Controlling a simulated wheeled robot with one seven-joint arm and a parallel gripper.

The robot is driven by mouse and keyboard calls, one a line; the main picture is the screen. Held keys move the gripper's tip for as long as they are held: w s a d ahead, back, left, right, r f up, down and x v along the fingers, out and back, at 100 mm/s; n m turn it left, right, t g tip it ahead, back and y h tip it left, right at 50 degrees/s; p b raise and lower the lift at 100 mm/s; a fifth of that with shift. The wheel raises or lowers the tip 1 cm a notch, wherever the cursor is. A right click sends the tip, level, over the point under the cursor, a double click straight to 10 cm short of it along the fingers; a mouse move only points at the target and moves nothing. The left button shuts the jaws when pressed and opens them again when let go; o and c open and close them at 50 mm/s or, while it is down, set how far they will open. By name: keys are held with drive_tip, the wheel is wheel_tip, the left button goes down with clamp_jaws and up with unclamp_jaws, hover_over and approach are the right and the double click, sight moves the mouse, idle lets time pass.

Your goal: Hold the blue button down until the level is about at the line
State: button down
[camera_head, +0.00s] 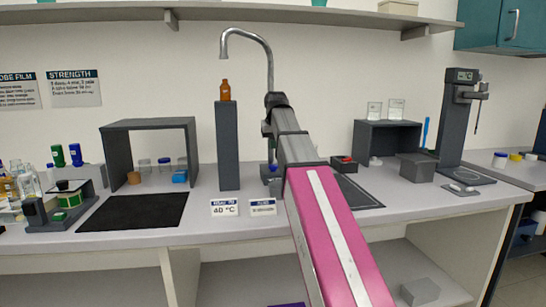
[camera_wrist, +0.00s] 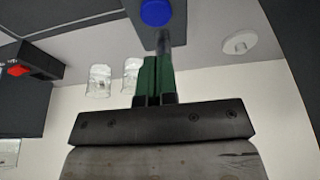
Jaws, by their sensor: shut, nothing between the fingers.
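The blue button (camera_wrist: 155,12) shows as a round blue disc at the top edge of the wrist view. My gripper (camera_wrist: 157,72) is shut and empty, its green fingers pointing towards the disc. A grey rod-like piece lies between the fingers and the disc, and I cannot tell whether anything touches the button. In the head view my arm covers the gripper, and only a small blue spot shows beside the wrist. I cannot make out the level or its line in either view.
A dark column (camera_head: 228,150) with an amber bottle (camera_head: 225,90) stands left of my arm, near a tall tap (camera_head: 262,45). A dark box with a red top (camera_head: 343,161) is to the right. Glass beakers (camera_head: 396,108) stand on a dark shelf. A black mat (camera_head: 133,211) is bare.

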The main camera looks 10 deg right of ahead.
drive_tip(key=shift+v, duration=2.75)
drive_tip(key=shift+w, duration=0.1)
